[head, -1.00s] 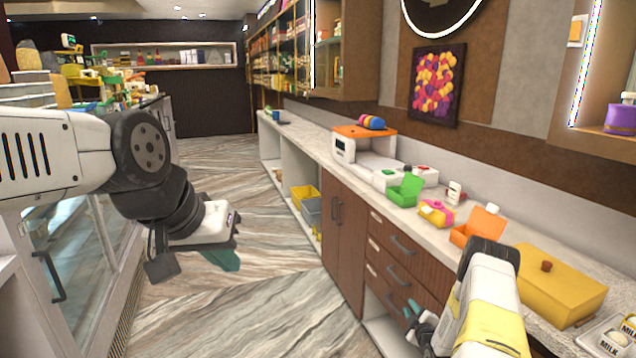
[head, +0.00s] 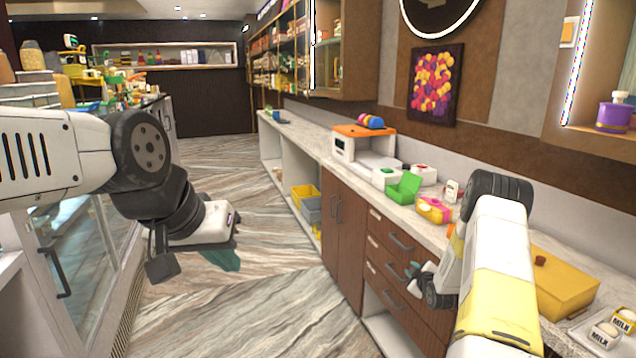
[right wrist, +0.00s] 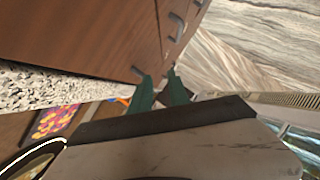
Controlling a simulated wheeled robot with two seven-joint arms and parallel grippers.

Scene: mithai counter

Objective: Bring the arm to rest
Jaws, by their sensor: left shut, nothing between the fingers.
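My left gripper (head: 226,258) hangs above the floor at the left of the head view, shut and empty, its teal fingers together. My right arm (head: 493,270) reaches up from the lower right of the head view. My right gripper (head: 411,271) is in front of the counter's drawers, with nothing visible in it. The right wrist view shows its two green fingers (right wrist: 160,76) apart, with drawer fronts and floor beyond them.
The counter (head: 330,160) carries a green open box (head: 404,188), a pink and yellow box (head: 433,209), a yellow lidded box (head: 565,283) and milk packs (head: 605,335). Drawer handles (head: 400,243) stick out near my right gripper. The floor (head: 270,310) between the counters is clear.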

